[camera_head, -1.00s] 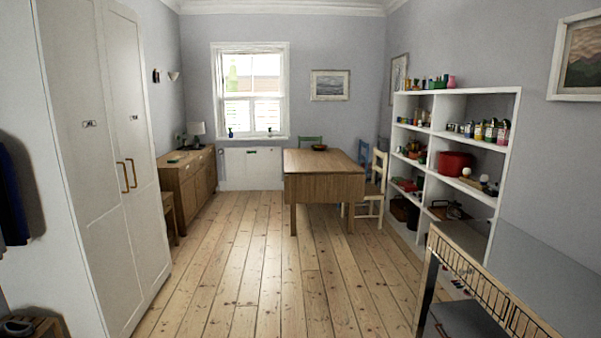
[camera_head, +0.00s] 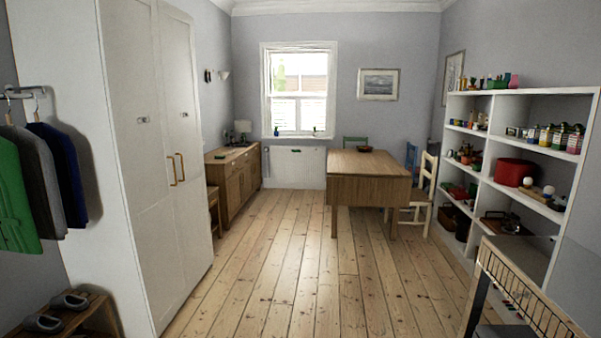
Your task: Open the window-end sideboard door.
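The wooden sideboard (camera_head: 234,183) stands against the left wall, beyond the tall white wardrobe. Its doors face right into the room and look shut; the one at the window end (camera_head: 255,168) is small and far off. A lamp (camera_head: 243,129) stands on its top. The window (camera_head: 298,90) is in the far wall. Neither of my grippers is in view.
The white wardrobe (camera_head: 150,160) is near on the left, with hanging clothes and a shoe rack beside it. A wooden table (camera_head: 369,188) with chairs stands ahead. White shelves (camera_head: 468,185) and a wire-basket unit line the right. The floorboards (camera_head: 280,250) between are clear.

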